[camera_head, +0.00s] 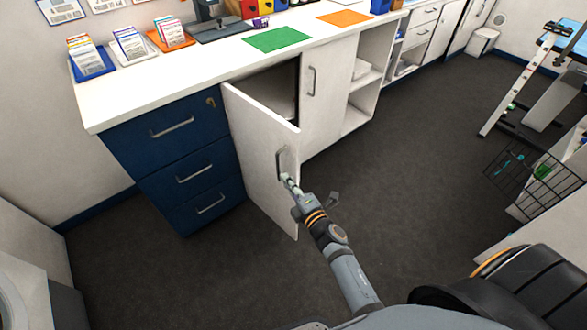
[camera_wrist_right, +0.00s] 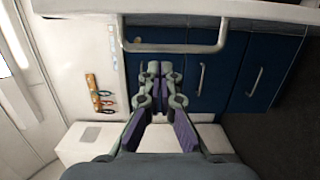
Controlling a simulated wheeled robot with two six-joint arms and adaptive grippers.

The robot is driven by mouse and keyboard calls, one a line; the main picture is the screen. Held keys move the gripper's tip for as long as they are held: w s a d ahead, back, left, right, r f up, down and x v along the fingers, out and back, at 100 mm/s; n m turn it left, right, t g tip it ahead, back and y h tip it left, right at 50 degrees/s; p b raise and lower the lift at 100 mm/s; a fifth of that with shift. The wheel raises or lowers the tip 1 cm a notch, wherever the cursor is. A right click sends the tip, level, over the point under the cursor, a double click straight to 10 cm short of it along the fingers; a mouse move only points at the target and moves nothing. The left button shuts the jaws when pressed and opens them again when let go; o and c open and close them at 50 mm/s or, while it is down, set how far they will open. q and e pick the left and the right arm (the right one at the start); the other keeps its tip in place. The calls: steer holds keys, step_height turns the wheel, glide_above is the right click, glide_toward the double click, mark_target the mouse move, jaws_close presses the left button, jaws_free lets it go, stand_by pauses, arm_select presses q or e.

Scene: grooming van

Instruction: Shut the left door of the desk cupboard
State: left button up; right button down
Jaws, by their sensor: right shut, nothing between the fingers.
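The left door (camera_head: 256,150) of the desk cupboard is white and stands open beside the blue drawers, with a dark gap behind it. Its bar handle (camera_head: 279,163) is on the face I see. My right gripper (camera_head: 289,182) is shut and empty at the lower end of this handle. In the right wrist view, the handle (camera_wrist_right: 175,48) crosses the top, and the gripper's fingertips (camera_wrist_right: 160,70) are just below its bar. I cannot tell whether they touch. My left gripper is not in view.
The blue drawer unit (camera_head: 178,160) stands left of the open door. The right cupboard door (camera_head: 328,85) is shut. The white desk top (camera_head: 210,62) holds card racks and coloured mats. Dark floor (camera_head: 400,170) is clear to the right, with a wire basket (camera_head: 535,175) beyond.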

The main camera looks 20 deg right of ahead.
steer(key=shift+w+d, duration=1.6)
steer(key=shift+w, duration=0.25)
